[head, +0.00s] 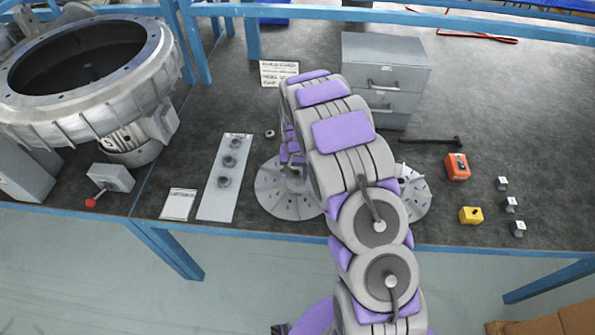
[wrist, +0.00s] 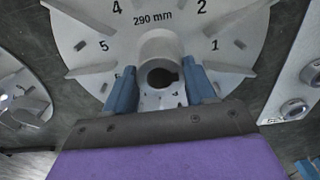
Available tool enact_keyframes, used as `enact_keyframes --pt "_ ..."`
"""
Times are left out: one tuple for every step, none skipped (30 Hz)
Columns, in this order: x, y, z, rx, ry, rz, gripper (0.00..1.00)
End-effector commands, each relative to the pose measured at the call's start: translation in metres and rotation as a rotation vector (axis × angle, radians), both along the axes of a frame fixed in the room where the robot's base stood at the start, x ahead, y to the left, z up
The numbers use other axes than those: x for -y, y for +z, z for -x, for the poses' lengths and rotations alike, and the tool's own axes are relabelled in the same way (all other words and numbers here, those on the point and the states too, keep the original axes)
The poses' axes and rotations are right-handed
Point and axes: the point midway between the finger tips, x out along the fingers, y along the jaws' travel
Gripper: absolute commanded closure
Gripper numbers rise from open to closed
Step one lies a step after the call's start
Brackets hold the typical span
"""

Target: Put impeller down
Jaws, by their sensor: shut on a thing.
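The impeller (head: 283,196) is a grey bladed disc at the middle of the bench, left of my arm in the head view. In the wrist view the impeller (wrist: 190,40) shows "290 mm" and numbers around its hub. My gripper (wrist: 164,85) has its two blue fingers on either side of the hub, shut on it. In the head view my gripper is mostly hidden behind my arm. The disc looks flat and at or close above the bench top; I cannot tell whether it touches.
A second bladed disc (head: 414,194) lies right of my arm. A pale plate with several round parts (head: 222,190) lies to the left. The blower housing (head: 140,90) stands far left. A grey drawer cabinet (head: 385,65), orange box (head: 457,167) and yellow box (head: 471,215) are right.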

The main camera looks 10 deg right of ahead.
Motion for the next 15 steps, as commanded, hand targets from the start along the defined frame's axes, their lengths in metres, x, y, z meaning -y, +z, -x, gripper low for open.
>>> enact_keyframes --pt "0.0015 0.0019 -0.0006 0.002 0.000 -0.002 1.00" --pt "0.0027 0.0020 -0.0006 0.002 0.000 -0.003 1.00" --pt "0.0046 0.0020 -0.0006 0.002 -0.001 -0.006 1.00" --pt "0.0055 0.0018 -0.0007 0.002 -0.001 -0.007 1.00" --pt "0.0063 0.0014 -0.0007 0.002 -0.002 -0.008 1.00" --pt "0.0080 0.0004 -0.0008 0.001 -0.002 -0.010 1.00" --pt "0.0091 -0.0004 -0.0008 0.001 -0.002 -0.011 1.00" --pt "0.0101 -0.0011 -0.0008 0.002 -0.003 -0.012 1.00" --pt "0.0108 -0.0020 -0.0009 0.001 -0.003 -0.013 1.00" --pt "0.0110 -0.0028 -0.0008 0.001 -0.002 -0.014 1.00" --pt "0.0109 -0.0029 -0.0010 0.002 -0.002 -0.013 0.43" --pt "0.0103 -0.0028 -0.0009 0.002 -0.002 -0.013 0.39" --pt "0.0096 -0.0027 -0.0009 0.002 -0.002 -0.012 0.36" --pt "0.0085 -0.0029 -0.0009 0.001 -0.002 -0.010 0.34" --pt "0.0071 -0.0029 -0.0010 0.002 -0.002 -0.008 0.30"
